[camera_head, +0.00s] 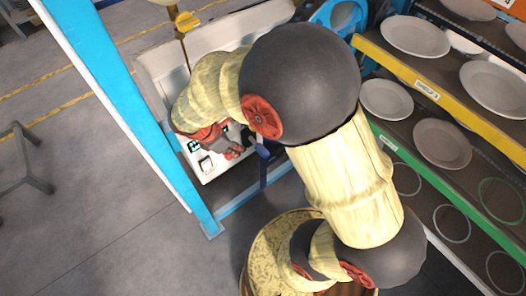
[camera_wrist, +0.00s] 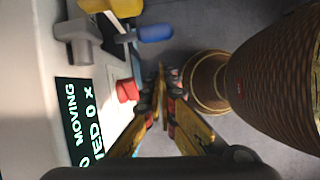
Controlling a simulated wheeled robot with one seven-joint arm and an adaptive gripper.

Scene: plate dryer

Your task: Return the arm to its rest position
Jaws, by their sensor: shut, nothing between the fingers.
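My gripper (camera_wrist: 167,78) is shut and empty in the wrist view, its fingers brought together beside a white control panel (camera_wrist: 30,100). The panel has a dark display (camera_wrist: 77,125) with pale green text, one word reading "MOVING". In the head view my arm reaches up and bends left. My gripper (camera_head: 236,150) is partly hidden by the wrist there, over or close to the white panel (camera_head: 212,172). The frames do not clearly show whether it touches the panel.
A red button (camera_wrist: 127,90), grey lever (camera_wrist: 80,35) and blue-ended handle (camera_wrist: 155,33) stick out of the panel near my fingers. A blue post (camera_head: 110,80) stands left of the arm. A rack (camera_head: 430,90) with several plates stands right.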

